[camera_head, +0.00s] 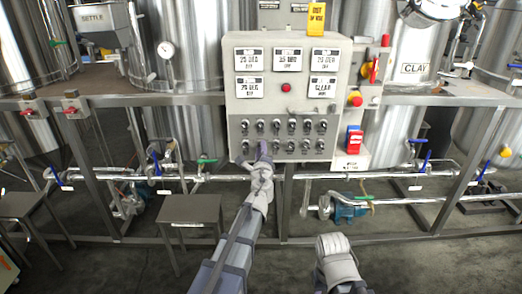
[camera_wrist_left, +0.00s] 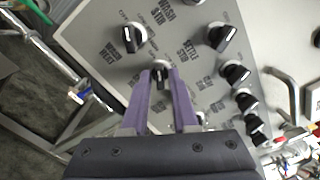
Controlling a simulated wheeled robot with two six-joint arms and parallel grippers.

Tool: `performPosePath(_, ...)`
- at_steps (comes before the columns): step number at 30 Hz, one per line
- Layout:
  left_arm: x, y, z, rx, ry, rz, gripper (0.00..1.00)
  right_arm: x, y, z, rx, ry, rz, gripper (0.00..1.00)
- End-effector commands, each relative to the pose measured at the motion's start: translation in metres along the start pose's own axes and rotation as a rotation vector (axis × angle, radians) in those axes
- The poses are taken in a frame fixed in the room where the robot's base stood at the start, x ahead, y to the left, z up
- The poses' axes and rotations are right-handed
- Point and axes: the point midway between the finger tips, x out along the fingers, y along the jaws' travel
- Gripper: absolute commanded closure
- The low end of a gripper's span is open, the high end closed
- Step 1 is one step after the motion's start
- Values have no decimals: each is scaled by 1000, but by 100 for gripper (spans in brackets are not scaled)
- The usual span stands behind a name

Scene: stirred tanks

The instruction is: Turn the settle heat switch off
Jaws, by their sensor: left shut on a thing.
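The grey control panel (camera_head: 233,112) carries two rows of black switch knobs below several white displays. My left gripper (camera_head: 262,150) is at the lower row, near its left end. In the left wrist view its purple fingers (camera_wrist_left: 161,76) are shut on a black switch knob (camera_wrist_left: 161,62), one finger on each side. The label of this knob is too small or partly hidden to read surely, so I cannot tell if it is the settle heat switch. A label reading SETTLE STIR is by a neighbouring knob (camera_wrist_left: 220,36).
Another knob (camera_wrist_left: 132,37) is close to the upper left of the held one. A red button (camera_head: 286,87) and a red-and-yellow emergency stop (camera_head: 355,99) are nearby. Pipes (camera_head: 340,175) run below the panel. Steel tanks (camera_head: 180,50) stand behind, and a stool (camera_head: 190,210) stands at left.

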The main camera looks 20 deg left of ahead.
Motion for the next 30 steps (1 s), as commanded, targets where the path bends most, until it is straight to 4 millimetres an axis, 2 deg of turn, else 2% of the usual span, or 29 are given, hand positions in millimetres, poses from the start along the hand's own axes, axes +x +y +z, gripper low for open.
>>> performPosePath(11, 0, 0, 0, -6, -1, 1, 100, 0, 0, 0, 0, 0, 0, 50)
performPosePath(12, 0, 0, 0, -5, -1, 1, 71, 0, 0, 0, 0, 0, 0, 50)
performPosePath(16, 0, 0, 0, -5, -1, 1, 57, 0, 0, 0, 0, 0, 0, 50)
performPosePath(25, -2, 0, 0, -4, 0, 0, 57, 0, 0, 0, 0, 0, 0, 50)
performPosePath(30, -16, 0, 0, -4, 0, 0, 57, 0, 0, 0, 0, 0, 0, 50)
